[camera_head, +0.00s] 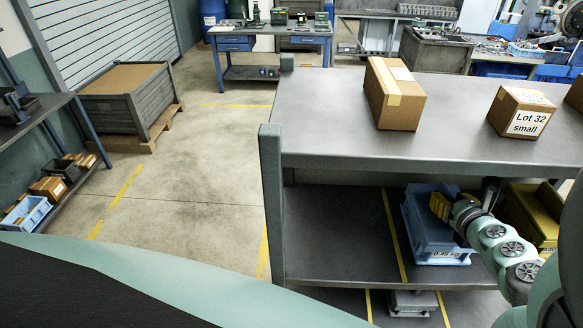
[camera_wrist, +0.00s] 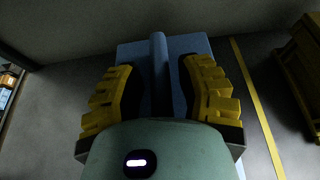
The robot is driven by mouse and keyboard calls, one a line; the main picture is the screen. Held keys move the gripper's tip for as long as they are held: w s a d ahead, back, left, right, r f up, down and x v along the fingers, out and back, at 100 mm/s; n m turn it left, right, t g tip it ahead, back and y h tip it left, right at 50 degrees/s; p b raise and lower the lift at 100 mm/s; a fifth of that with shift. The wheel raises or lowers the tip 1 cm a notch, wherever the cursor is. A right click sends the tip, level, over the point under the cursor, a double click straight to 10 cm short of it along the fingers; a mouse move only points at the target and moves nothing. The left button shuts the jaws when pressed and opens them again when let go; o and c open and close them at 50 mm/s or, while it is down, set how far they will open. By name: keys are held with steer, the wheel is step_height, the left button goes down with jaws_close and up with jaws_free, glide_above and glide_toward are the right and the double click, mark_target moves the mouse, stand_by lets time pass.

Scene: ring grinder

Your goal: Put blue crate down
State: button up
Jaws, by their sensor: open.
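The blue crate (camera_head: 424,232) rests on the lower shelf of the grey table, with a "0.45 kg" label on its front. My gripper (camera_head: 441,207) is at the crate's upper right part, with its yellow fingers open. In the wrist view, the fingers (camera_wrist: 160,72) stand on either side of the crate's raised middle bar (camera_wrist: 159,60), with a gap on both sides. The blue crate (camera_wrist: 190,46) fills the space behind and between the fingers. My arm hides part of its right side.
The lower shelf (camera_head: 335,235) is clear left of the crate, past a yellow line. A yellow crate (camera_head: 530,222) stands to the right. The tabletop (camera_head: 330,110) is close above, bearing a cardboard box (camera_head: 402,108) and a "Lot 32 small" box (camera_head: 506,112).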

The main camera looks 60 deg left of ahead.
steer(key=shift+r, duration=0.15)
steer(key=shift+s+d+r+b, duration=0.2)
steer(key=shift+d+b, duration=0.15)
steer(key=shift+d, duration=0.3)
steer(key=shift+s+d+r, duration=0.1)
steer(key=shift+s+d, duration=0.05)
steer(key=shift+d, duration=0.1)
steer(key=shift+s+d+r+b, duration=0.15)
steer(key=shift+s+d+b, duration=0.15)
steer(key=shift+s+b, duration=0.3)
steer(key=p+v, duration=0.1)
steer(key=v, duration=0.2)
steer(key=shift+w+r, duration=0.1)
steer(key=shift+r, duration=0.1)
steer(key=shift+v, duration=2.95)
